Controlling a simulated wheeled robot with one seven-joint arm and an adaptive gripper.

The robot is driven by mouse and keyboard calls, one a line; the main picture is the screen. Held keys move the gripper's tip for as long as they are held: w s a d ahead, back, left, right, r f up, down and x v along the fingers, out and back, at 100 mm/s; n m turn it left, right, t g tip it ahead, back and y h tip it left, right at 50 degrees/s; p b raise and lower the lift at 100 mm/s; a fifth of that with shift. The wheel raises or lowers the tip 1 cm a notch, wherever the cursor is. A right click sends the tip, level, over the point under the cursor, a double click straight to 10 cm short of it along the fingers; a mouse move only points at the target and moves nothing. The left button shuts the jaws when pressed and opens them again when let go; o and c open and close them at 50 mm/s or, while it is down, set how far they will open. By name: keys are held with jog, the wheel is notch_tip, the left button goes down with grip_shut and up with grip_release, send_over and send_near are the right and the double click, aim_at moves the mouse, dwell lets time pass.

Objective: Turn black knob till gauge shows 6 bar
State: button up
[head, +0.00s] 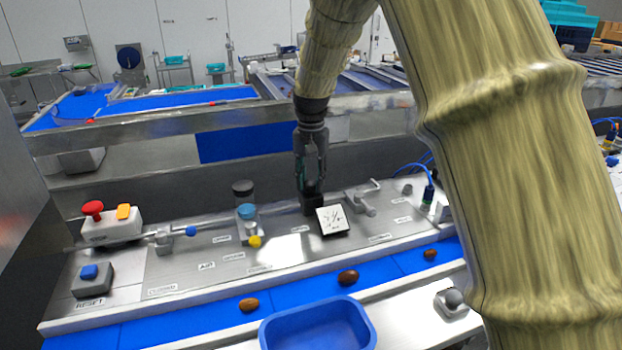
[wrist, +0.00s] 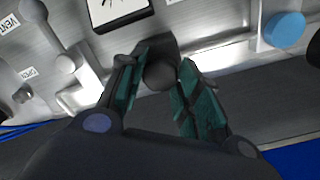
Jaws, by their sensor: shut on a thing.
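The black knob (wrist: 160,74) stands on the steel panel, between my fingertips in the wrist view. In the head view its dark body (head: 313,207) shows just below the fingers. My gripper (head: 312,186) points down from above and is shut on the knob; its green-padded fingers (wrist: 157,85) lie on either side of it. The gauge (head: 331,219) has a white square face with dark marks and sits just right of the knob. In the wrist view the gauge (wrist: 115,10) is cut off by the top edge. Its reading is too small to tell.
Left of the knob stand a blue-topped fitting (head: 247,211), a yellow knob (head: 255,241) and a black-topped cylinder (head: 243,188). A metal lever fitting (head: 364,200) stands to the right. Brown dates (head: 348,277) lie on the blue belt in front, beside a blue tray (head: 268,333).

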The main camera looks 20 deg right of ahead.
aim_at(311, 182)
dwell(0.5)
jog(key=o, duration=1)
notch_tip(311, 182, up, 12)
jog(key=shift+f, duration=0.1)
